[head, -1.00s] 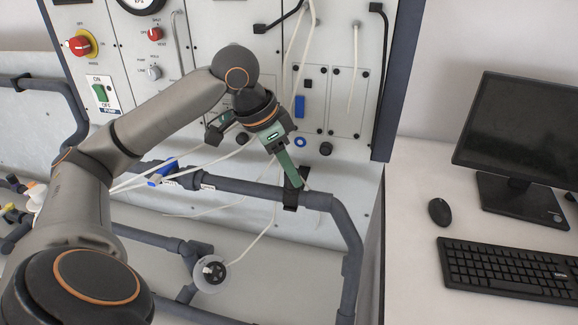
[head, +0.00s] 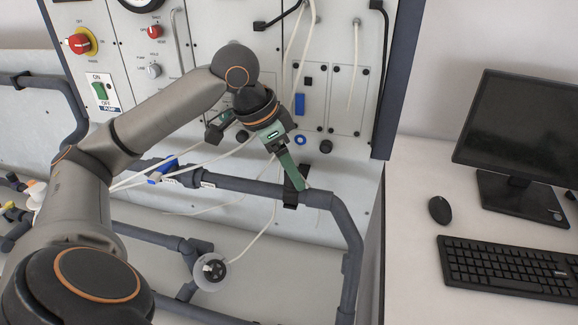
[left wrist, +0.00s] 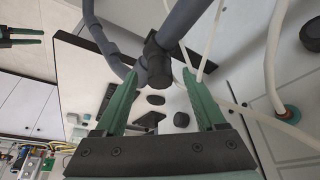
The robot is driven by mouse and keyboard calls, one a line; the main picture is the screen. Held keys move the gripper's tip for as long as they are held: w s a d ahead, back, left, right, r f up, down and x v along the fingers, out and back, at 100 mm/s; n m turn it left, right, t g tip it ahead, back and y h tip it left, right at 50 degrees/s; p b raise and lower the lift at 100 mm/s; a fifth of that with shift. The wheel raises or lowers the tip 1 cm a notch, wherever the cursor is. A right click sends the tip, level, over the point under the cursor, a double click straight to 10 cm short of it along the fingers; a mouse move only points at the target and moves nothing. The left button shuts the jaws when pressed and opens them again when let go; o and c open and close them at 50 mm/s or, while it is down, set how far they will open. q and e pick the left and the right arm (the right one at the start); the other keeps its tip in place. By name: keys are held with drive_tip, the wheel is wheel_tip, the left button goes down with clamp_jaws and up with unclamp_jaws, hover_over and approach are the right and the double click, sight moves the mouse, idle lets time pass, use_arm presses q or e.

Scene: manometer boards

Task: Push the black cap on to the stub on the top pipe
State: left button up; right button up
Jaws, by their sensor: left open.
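The top pipe (head: 250,187) is dark grey and runs in front of the panel. A black fitting (head: 290,198) sits on it just below my left gripper (head: 297,181). In the left wrist view my left gripper (left wrist: 160,73) has its two green fingers spread apart. A dark block (left wrist: 157,68) at the pipe fitting shows between the fingertips. I cannot tell whether this block is the black cap, the stub, or both, nor whether the fingers touch it. My right gripper (left wrist: 26,37) shows small at the left edge, its fingers apart with nothing between them.
White tubes hang past the panel and the pipe. A black knob (head: 326,147) sits on the panel right of the gripper. A blue valve handle (head: 163,171) is on the pipe to the left. A desk with monitor, keyboard (head: 510,268) and mouse (head: 440,210) stands at the right.

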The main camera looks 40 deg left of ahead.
use_arm(q)
drive_tip(key=p+v, duration=0.1)
drive_tip(key=v, duration=1.1)
drive_tip(key=shift+r+p, duration=0.25)
drive_tip(key=shift+p, duration=0.05)
drive_tip(key=shift+s, duration=0.1)
